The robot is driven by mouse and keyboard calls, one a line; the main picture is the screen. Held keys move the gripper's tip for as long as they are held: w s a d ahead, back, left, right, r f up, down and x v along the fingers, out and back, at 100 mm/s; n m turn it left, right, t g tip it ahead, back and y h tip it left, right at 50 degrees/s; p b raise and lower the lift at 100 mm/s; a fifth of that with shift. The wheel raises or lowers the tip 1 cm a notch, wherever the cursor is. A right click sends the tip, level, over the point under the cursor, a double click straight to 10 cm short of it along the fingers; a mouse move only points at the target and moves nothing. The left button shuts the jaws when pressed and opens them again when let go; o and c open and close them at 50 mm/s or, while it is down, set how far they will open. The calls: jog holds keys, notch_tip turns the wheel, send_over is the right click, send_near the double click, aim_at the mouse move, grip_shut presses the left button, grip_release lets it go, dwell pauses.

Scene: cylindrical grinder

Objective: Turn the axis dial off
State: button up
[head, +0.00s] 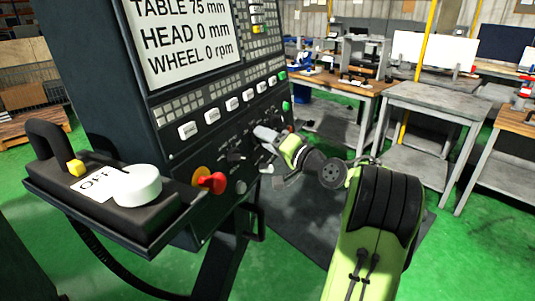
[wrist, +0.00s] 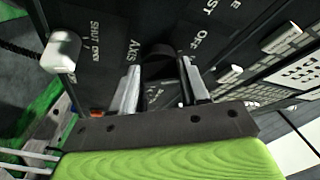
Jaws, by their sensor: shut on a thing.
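My gripper (wrist: 162,72) is at the control panel, its two grey fingers on either side of a black axis dial (wrist: 158,52). The word AXIS is printed left of the dial and OFF right of it in the wrist view. The fingers are shut on the dial. Its pointer is too dark to read, so I cannot tell its setting. In the head view my gripper (head: 266,136) reaches the panel's lower right part and hides the dial.
A white-tipped lever (wrist: 63,48) stands beside the SHUT/OPEN label. A red knob (head: 212,182) sticks out at the panel's lower edge. A shelf at left carries a white dial (head: 138,185) with an OFF label. Grey tables (head: 445,97) stand behind my arm.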

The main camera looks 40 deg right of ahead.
jog(key=shift+f+n+y+b, duration=0.2)
jog(key=shift+n+y+b, duration=0.2)
jog(key=shift+n+b, duration=0.5)
jog(key=shift+r, duration=0.1)
jog(key=o, duration=1)
jog(key=shift+o, duration=0.2)
jog(key=s+d+f, duration=0.1)
jog(key=s, duration=1.4)
jog(key=shift+s+d+f, duration=0.25)
jog(key=shift+s+d, duration=0.05)
jog(key=shift+d, duration=0.05)
